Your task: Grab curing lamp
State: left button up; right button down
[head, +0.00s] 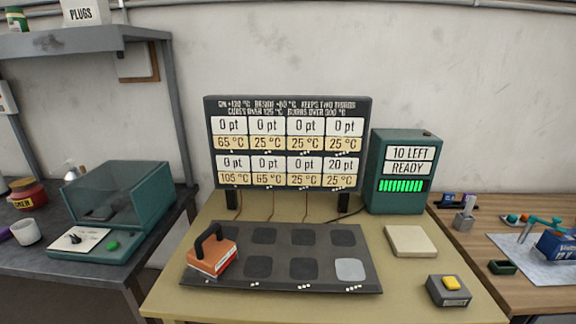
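An orange block with a black arched handle (211,255), which looks like the curing lamp, sits on the front left pad of a dark grey plate (318,235). Its handle stands up and leans a little. The plate lies on the tan table (405,300) and has two rows of square pads. The front right pad (350,270) is light grey, the others dark. Neither of my grippers shows in the head view.
A display board (288,108) with point and temperature readings stands behind the plate. To the right are a green box reading "10 LEFT READY" (401,137), a cream slab (410,241) and a yellow-button box (448,291). A teal clear-lidded machine (117,197) stands left.

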aim_at(211, 254)
jog(key=j+z, duration=0.3)
jog(key=j, duration=0.15)
jog(key=k+j+z, duration=0.1)
jog(key=j+z, duration=0.25)
jog(key=k+j+z, duration=0.15)
jog(key=j+z, duration=0.15)
jog(key=j, duration=0.25)
jog(key=k+j+z, duration=0.15)
jog(key=j+z, duration=0.2)
jog(key=j, duration=0.05)
